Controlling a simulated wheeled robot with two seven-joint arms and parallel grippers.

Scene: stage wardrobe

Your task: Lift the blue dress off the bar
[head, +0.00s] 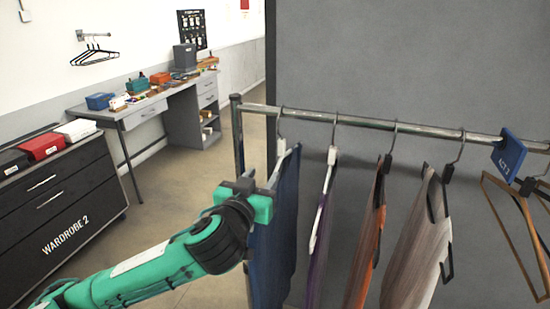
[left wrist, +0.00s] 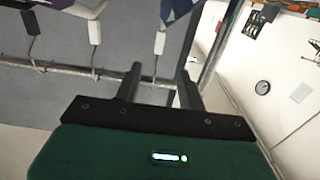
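The blue dress (head: 284,225) hangs leftmost on the metal bar (head: 330,117), on a hanger with a pale neck block (head: 281,147). My left gripper (head: 263,180) is just beside the dress's upper part, below the bar, and covers some of it. In the left wrist view my gripper (left wrist: 160,84) has its two fingers apart with nothing clamped. That view is upside down. A pale hanger neck (left wrist: 160,42) and its hook appear between the fingers, the blue dress (left wrist: 179,9) at the top edge. I cannot tell how deep the neck sits. My right gripper is not in view.
Purple (head: 318,235), orange (head: 367,240) and grey-brown (head: 420,250) garments hang to the right. A blue tag (head: 509,155) and empty wooden hangers (head: 518,215) are at the far right. A black drawer cabinet (head: 65,215) stands left; a grey panel (head: 400,60) is behind.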

